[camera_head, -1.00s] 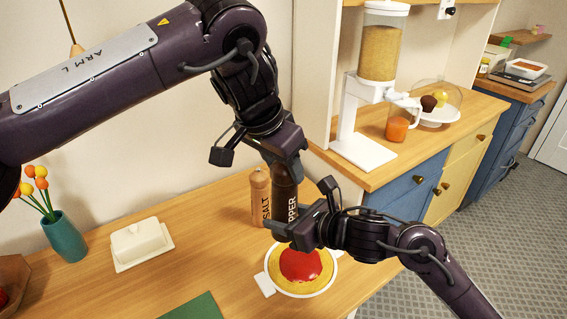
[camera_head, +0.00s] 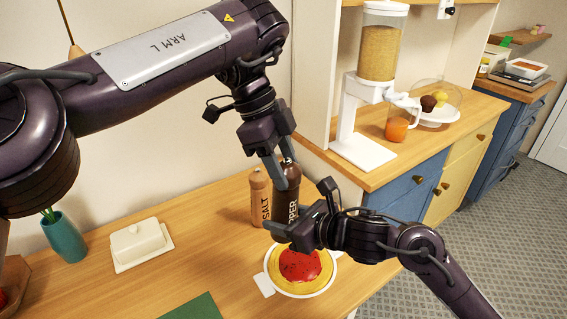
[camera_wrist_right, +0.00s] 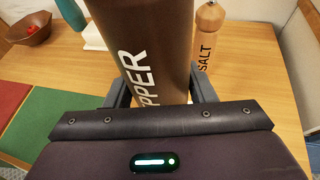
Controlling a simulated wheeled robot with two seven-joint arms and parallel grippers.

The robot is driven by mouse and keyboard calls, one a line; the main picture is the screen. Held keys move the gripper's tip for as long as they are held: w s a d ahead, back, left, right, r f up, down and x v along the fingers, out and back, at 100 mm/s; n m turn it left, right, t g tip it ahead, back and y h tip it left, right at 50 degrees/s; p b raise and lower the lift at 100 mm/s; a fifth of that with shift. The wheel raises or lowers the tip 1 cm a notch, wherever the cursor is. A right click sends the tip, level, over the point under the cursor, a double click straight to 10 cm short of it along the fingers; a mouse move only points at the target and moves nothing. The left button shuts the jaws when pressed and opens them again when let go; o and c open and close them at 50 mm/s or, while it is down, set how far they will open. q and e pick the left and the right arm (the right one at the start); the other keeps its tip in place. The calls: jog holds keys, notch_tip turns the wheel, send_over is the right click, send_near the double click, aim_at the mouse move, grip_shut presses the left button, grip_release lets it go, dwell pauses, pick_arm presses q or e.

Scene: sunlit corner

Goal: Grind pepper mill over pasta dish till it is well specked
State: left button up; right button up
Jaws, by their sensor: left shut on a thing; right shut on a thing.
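The dark brown pepper mill (camera_head: 287,196), with white lettering, is upright above the back edge of the pasta dish (camera_head: 273,276). Red sauce (camera_head: 300,265) with small dark specks lies on the yellow pasta in this white-rimmed dish. My left gripper (camera_head: 281,172) is shut on the mill's upper part. My right gripper (camera_head: 284,229) is shut on its lower body. The mill (camera_wrist_right: 145,45) fills the middle of the right wrist view, between the right fingers (camera_wrist_right: 160,92). The mill's lower end and part of the dish are hidden behind my right gripper.
The light wooden salt mill (camera_head: 259,198) stands close left of the pepper mill. A white butter dish (camera_head: 138,243), teal vase (camera_head: 64,238) and green mat (camera_head: 194,308) are further left.

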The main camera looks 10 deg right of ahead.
pick_arm(q)
jog(key=shift+s, duration=0.15)
jog(key=o, duration=1)
jog(key=shift+o, duration=0.2)
jog(key=v, duration=1.2)
jog(key=shift+w, duration=0.25)
